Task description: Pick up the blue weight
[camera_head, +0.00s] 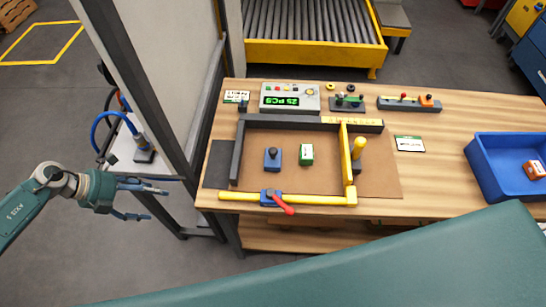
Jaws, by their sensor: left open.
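The blue weight (272,159) is a small blue block with a dark knob on top. It stands upright on a brown board (300,181) inside a frame of dark and yellow bars on the wooden table. A small green and white block (306,154) stands just right of it. My left gripper (155,203) is open and empty, out to the left of the table, well apart from the weight. My right gripper does not show.
A yellow bar (240,196) with a blue clamp and red lever (284,205) runs along the front. A yellow knob (358,148) is at right. A blue bin (480,170) sits far right.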

